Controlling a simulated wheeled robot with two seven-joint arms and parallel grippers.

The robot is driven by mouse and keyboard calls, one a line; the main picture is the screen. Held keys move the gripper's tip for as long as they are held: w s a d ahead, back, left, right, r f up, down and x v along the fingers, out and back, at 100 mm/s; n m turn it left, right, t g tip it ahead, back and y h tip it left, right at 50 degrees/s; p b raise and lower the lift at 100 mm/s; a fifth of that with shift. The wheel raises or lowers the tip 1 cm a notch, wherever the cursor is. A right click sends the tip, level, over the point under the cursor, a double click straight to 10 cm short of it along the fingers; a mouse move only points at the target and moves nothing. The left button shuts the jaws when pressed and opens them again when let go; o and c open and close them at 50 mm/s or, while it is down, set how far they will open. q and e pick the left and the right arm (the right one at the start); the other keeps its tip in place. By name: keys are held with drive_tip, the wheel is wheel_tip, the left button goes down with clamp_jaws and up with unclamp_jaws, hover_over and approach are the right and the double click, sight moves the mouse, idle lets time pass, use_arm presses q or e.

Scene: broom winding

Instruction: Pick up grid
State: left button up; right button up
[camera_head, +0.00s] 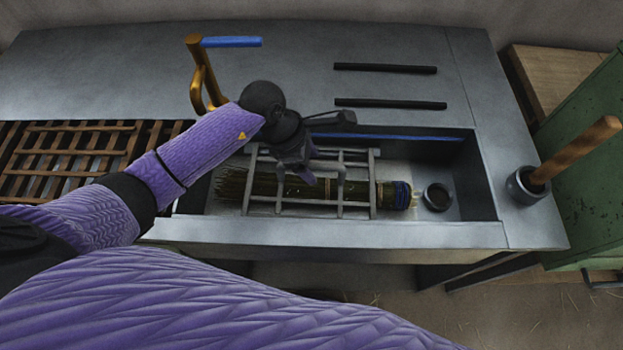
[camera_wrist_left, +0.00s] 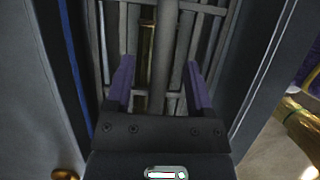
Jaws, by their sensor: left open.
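The grey grid (camera_head: 345,185) of crossed bars lies in the sunken trough of the metal bench, over a broom bundle (camera_head: 262,186). It also shows in the left wrist view (camera_wrist_left: 192,20). My left gripper (camera_head: 303,172) is just above the grid, pointing down into the trough. In the left wrist view my left gripper (camera_wrist_left: 160,88) is open, with a grey bar of the grid running between its two purple fingers. Whether the fingers touch the bar I cannot tell. My arm hides part of the grid in the head view. My right gripper is not in view.
Trough walls (camera_head: 465,180) stand close around the grid. A small round cup (camera_head: 437,197) sits in its right end. Two black rods (camera_head: 390,103) lie behind. A bronze stand with a blue bar (camera_head: 230,42) rises behind my arm. A wooden-handled tool (camera_head: 575,150) stands right.

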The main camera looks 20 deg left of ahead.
use_arm(q)
drive_tip(key=shift+d+f, duration=0.1)
drive_tip(key=shift+f, duration=0.15)
drive_tip(key=shift+f, duration=0.3)
idle(0.4)
clamp_jaws()
idle(1.2)
